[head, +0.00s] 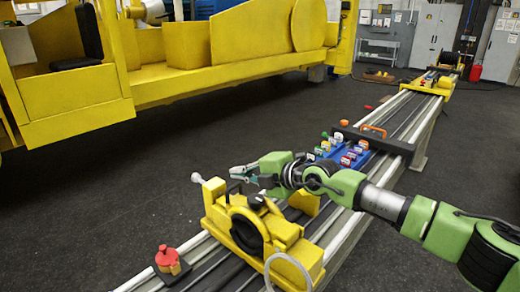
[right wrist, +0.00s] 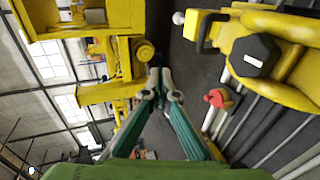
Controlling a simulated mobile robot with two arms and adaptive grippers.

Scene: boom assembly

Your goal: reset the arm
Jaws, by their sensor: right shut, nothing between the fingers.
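My right arm comes in from the right in the head view, with green and grey links. Its gripper (head: 240,175) is shut and empty, a little above and behind the yellow clamp fixture (head: 287,232) on the rail bench. In the right wrist view the gripper fingertips (right wrist: 160,85) are together, with nothing between them. The yellow fixture with its black hex knob (right wrist: 255,55) shows at the upper right there, apart from the fingers. My left gripper is not in view.
A blue tray (head: 327,158) with several coloured pieces lies behind my arm. A large yellow machine (head: 200,60) stands at the back left. Dark floor between is clear.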

